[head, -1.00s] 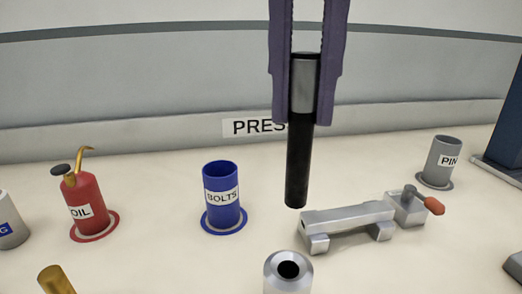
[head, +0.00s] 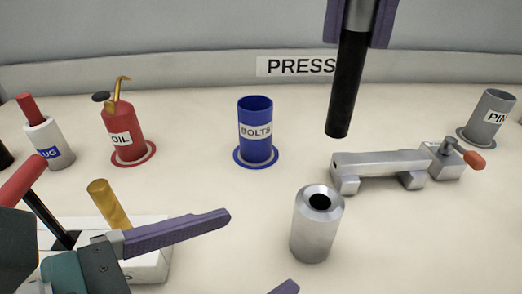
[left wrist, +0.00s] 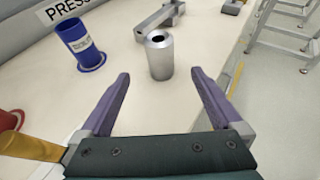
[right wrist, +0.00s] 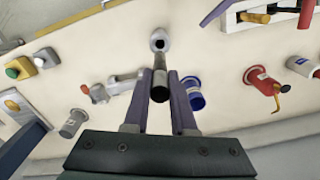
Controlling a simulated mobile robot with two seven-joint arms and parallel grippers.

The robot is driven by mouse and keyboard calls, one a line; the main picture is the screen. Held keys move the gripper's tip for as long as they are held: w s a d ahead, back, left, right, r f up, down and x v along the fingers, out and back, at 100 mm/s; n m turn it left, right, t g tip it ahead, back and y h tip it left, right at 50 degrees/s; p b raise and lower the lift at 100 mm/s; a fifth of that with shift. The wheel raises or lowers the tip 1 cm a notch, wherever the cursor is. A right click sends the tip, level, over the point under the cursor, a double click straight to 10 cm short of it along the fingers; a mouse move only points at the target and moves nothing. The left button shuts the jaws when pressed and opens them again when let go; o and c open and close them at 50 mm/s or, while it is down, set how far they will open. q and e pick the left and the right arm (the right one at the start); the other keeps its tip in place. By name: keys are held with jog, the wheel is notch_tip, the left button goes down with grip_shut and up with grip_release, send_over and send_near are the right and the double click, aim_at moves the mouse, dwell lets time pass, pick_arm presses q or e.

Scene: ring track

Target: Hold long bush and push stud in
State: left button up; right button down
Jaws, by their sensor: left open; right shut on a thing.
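The long bush (head: 316,230) is a silver cylinder with a dark hole in its top, standing upright on the table in the head view. It also shows in the left wrist view (left wrist: 159,58) and the right wrist view (right wrist: 158,42). The stud (head: 346,85) is a black rod with a silver upper part. My right gripper (head: 360,35) is shut on its upper part and holds it upright above the table, apart from the bush. My left gripper (head: 255,250) is open and empty, to the left of the bush, its fingers pointing toward it.
A blue BOLTS cup (head: 255,130), a red OIL can (head: 122,135) and a PLUG pot (head: 48,143) stand at the back left. A grey clamp fixture (head: 380,166) with an orange-handled lever lies right of the bush. A grey PIN cup (head: 489,115) is at the far right.

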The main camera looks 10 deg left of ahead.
aim_at(301, 226)
pick_arm(q)
jog(key=x, duration=1.2)
jog(key=shift+f, duration=0.1)
grip_shut()
dwell(0.5)
dwell(0.9)
